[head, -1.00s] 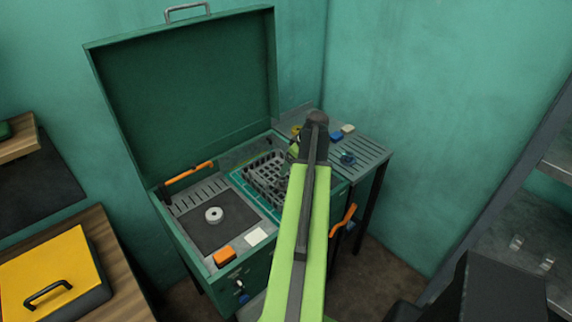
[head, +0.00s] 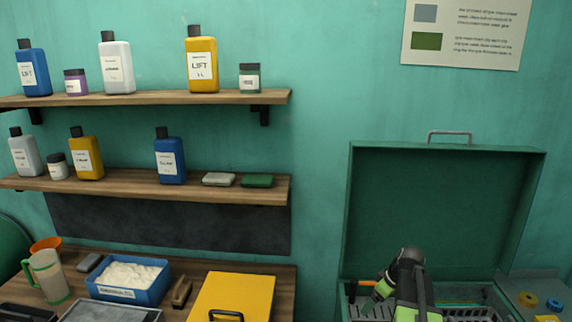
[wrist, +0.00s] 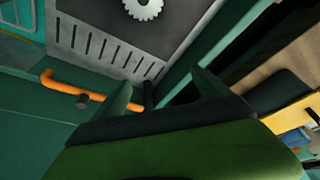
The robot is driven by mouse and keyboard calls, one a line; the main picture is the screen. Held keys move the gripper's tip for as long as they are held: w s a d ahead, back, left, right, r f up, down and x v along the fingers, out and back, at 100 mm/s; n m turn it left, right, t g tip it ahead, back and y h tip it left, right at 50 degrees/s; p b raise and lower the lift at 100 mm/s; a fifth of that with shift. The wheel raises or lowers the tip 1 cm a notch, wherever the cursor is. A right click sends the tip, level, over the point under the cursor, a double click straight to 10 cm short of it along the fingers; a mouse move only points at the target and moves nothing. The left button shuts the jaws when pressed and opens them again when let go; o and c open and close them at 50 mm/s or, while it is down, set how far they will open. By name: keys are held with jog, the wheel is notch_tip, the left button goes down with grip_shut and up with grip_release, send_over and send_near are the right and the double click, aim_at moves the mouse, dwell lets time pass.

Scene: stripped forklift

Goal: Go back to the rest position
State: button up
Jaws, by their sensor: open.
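My gripper (wrist: 165,92) is open and empty in the wrist view, with its two green fingers spread apart. In the head view my green and dark arm rises at the lower right, in front of the open green cabinet (head: 445,215). In the wrist view a slotted grey panel (wrist: 105,50) and a pale toothed ring (wrist: 143,8) lie beyond the fingers. An orange-handled tool (wrist: 65,88) lies to the left of the fingers.
Two wooden shelves (head: 150,98) with bottles and jars hang on the left wall. Below them a bench holds a yellow case (head: 235,295), a blue tub (head: 130,277) and a jug (head: 47,277). Small coloured parts lie on the side table (head: 540,290) at the right.

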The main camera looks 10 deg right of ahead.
jog(key=a+n+g, duration=0.2)
jog(key=a, duration=2.4)
jog(key=s+a+f+m+g+h, duration=0.1)
jog(key=s+a+m, duration=0.3)
jog(key=s+m, duration=0.2)
jog(key=shift+a+f+m+g+h, duration=0.2)
jog(key=shift+m+g+h, duration=0.15)
jog(key=shift+m, duration=0.25)
